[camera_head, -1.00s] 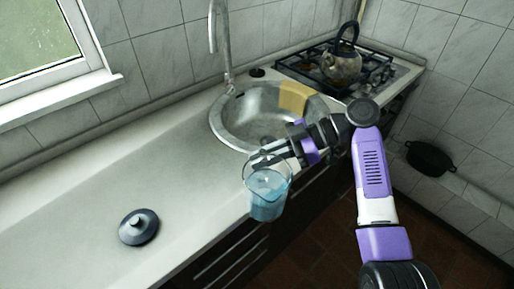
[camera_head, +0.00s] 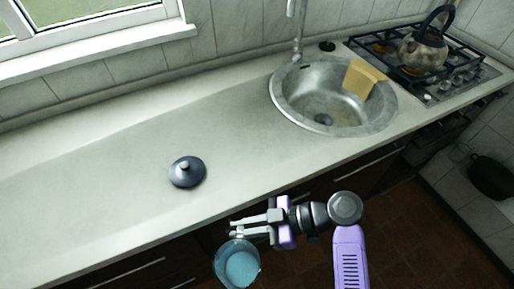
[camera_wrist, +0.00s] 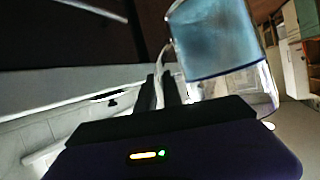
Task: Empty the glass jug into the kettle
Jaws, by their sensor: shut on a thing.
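The glass jug (camera_head: 238,266), with blue liquid in it, is held in front of the counter's front edge, over the floor. My gripper (camera_head: 246,226) is shut on the jug at its upper side, where the handle seems to be. In the wrist view the jug (camera_wrist: 218,40) is close at the top, with its handle at the fingers (camera_wrist: 160,92). The kettle (camera_head: 422,52) stands upright on the hob at the far right, its dark handle arched above it.
A round steel sink (camera_head: 325,118) with a yellow cloth (camera_head: 363,78) over its rim lies between lid and gas hob (camera_head: 462,72). A tap (camera_head: 297,30) rises behind it. A black pot (camera_head: 490,176) is at the far right. The left counter is clear.

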